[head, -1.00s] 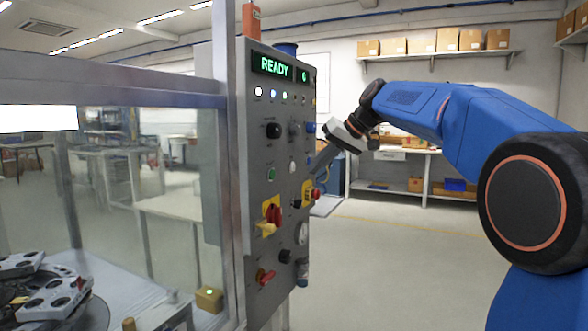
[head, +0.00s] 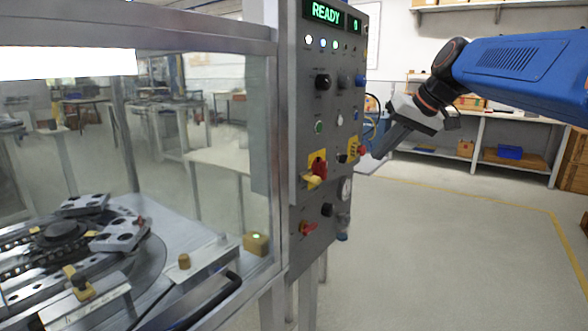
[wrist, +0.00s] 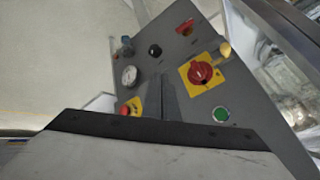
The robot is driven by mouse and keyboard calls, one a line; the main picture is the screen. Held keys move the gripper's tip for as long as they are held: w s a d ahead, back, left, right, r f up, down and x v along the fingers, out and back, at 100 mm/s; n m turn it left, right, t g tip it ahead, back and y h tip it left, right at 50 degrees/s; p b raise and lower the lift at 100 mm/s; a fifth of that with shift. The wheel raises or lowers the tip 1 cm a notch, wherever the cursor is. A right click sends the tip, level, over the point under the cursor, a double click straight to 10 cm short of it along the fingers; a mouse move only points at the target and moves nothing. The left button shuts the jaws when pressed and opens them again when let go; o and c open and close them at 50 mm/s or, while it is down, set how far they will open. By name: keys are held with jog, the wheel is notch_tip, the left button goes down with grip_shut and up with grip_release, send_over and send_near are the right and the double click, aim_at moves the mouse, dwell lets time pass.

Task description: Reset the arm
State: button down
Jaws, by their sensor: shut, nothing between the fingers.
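My gripper (head: 378,155) is at the right side of the grey control panel (head: 302,190) in the head view. Its fingers are shut and hold nothing. They point down and left toward the panel, near a red button on a yellow plate (head: 355,149); I cannot tell whether they touch. In the wrist view the shut fingers (wrist: 162,100) lie in front of the panel (wrist: 185,65), between the red rotary switch on yellow (wrist: 200,72) and the red button (wrist: 127,108). The panel's display (head: 325,12) reads READY in green.
A glazed enclosure (head: 205,37) stands left of the panel, with a round track (head: 135,268) and grey parts (head: 118,233) inside. A workbench with shelves (head: 480,150) stands behind on the right. The floor (head: 440,240) right of the panel is clear, with a yellow line.

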jog(key=s+d+f+h, duration=0.2)
jog(key=s+f, duration=1.2)
jog(key=s, duration=0.2)
jog(key=s+d+f+m+h, duration=0.1)
jog(key=s+d+f+h, duration=0.2)
jog(key=s+f, duration=1.1)
jog(key=shift+s+d+f+g, duration=0.15)
jog(key=shift+s+f+g, duration=0.15)
jog(key=shift+s, duration=0.8)
